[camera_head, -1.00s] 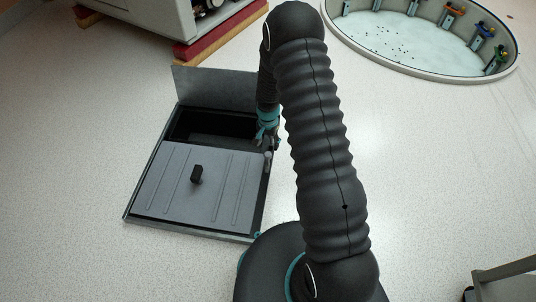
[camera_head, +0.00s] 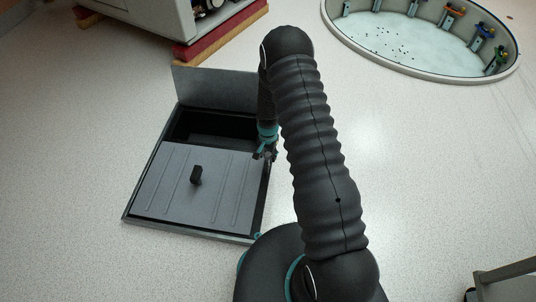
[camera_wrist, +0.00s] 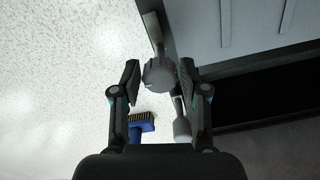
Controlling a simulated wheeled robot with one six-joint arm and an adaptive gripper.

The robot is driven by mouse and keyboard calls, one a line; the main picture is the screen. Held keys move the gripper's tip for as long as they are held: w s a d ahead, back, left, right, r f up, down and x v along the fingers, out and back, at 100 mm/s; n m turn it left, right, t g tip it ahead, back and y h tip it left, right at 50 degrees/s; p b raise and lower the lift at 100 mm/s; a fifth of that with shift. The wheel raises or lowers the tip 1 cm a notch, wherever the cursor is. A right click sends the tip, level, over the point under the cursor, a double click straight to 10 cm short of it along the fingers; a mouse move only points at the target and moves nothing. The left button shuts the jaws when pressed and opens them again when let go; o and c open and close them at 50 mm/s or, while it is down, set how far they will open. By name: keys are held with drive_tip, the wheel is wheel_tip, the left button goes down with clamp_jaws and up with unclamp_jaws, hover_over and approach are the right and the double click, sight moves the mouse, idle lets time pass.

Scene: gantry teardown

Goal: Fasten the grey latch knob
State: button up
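The grey latch knob (camera_wrist: 160,74) is a ridged round knob at the edge of the dark frame in the wrist view. A flat grey bar (camera_wrist: 152,30) extends from it. My gripper (camera_wrist: 159,70) has one finger on each side of the knob. The fingers are apart, with a narrow gap showing at the left; contact at the right is unclear. In the head view my gripper (camera_head: 264,155) is at the right edge of the floor box (camera_head: 148,188) and largely covers the knob.
A grey sliding panel (camera_head: 220,195) with a black handle (camera_head: 196,175) covers the box's near part; its far part is open and dark. A raised flap (camera_head: 215,88) stands behind. A blue brush (camera_wrist: 141,124) and a pale rounded peg (camera_wrist: 181,125) lie near my gripper.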

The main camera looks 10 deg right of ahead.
clamp_jaws()
drive_tip(key=shift+m, duration=0.3)
drive_tip(key=m+b, duration=0.2)
drive_tip(key=m, duration=0.1)
drive_tip(key=shift+f, duration=0.1)
drive_tip(key=m+b, duration=0.2)
drive_tip(key=m, duration=0.4)
drive_tip(key=m+b, duration=0.1)
drive_tip(key=m, duration=0.3)
drive_tip(key=shift+m+b, duration=0.55)
drive_tip(key=shift+m, duration=1.65)
